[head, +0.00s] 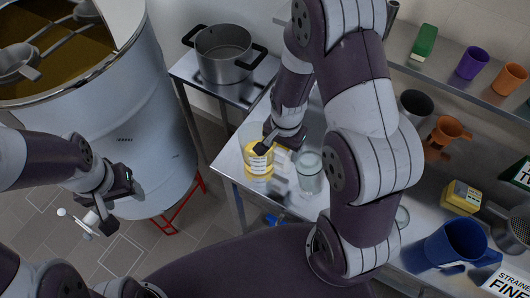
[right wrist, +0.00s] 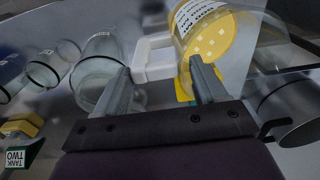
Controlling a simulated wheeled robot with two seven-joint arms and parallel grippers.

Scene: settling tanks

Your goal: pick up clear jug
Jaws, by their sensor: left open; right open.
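A clear jug-like vessel with a yellow lower part and a white label (head: 259,161) stands near the left front corner of the metal bench. In the right wrist view its yellow part (right wrist: 210,38) is beside the right finger. A clear glass vessel (head: 310,178) stands just right of it, and also shows in the right wrist view (right wrist: 98,72) beyond the left finger. My left gripper (head: 80,220) is open and empty over the floor.
A steel pot (head: 222,58) stands on a side table behind. A large tank (head: 125,120) is on the left. A blue jug (head: 447,245), a yellow block (head: 462,195) and an orange funnel (head: 446,134) are on the right. Cups line the shelf (head: 455,85).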

